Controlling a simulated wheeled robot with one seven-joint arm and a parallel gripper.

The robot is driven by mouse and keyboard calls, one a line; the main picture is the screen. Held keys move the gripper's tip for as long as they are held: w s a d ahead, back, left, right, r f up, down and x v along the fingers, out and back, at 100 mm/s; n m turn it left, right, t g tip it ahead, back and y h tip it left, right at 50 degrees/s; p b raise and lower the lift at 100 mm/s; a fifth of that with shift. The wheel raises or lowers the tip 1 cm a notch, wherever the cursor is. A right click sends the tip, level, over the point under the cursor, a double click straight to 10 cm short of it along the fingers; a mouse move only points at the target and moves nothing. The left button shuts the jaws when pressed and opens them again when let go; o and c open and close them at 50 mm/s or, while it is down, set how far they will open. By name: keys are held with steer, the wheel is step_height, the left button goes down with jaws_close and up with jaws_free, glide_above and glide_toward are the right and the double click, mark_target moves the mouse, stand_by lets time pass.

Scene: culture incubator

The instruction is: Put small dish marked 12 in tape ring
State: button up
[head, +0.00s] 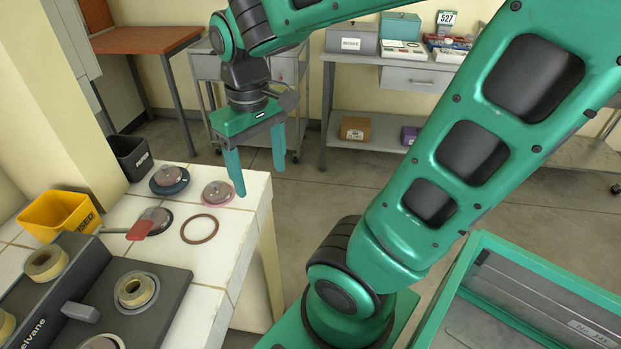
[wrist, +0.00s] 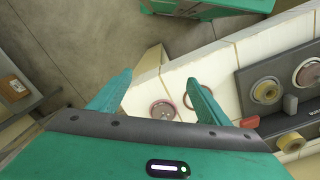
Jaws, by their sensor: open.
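A thin brown ring (head: 200,229), which looks like the tape ring, lies flat and empty on the white tiled bench. Small round dishes lie near it: one in a pink ring (head: 217,193), one in a dark blue ring (head: 169,179), and a dark-edged one (head: 156,219) beside a red paddle. No number is readable, so I cannot tell which is dish 12. My gripper (head: 260,182) is open and empty, above the bench's right edge, fingers pointing down. In the wrist view, a round dish (wrist: 163,110) shows between the fingers (wrist: 160,80), and the brown ring (wrist: 187,100) is partly behind the right finger.
A dark grey panel (head: 170,300) with tape rolls (head: 135,291) fills the bench's near left. A yellow bin (head: 58,213) and a black bin (head: 131,156) stand behind. The red paddle (head: 142,228) reaches toward the dark-edged dish. Bare tile surrounds the brown ring's right side.

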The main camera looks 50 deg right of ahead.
steer(key=s+d+f+m, duration=0.2)
steer(key=s+d+m, duration=0.4)
steer(key=s, duration=0.3)
steer(key=shift+s+d+f, duration=0.15)
steer(key=shift+d+f, duration=0.2)
steer(key=shift+d, duration=0.55)
steer(key=shift+w+f, duration=0.25)
steer(key=shift+w, duration=0.35)
stand_by(0.7)
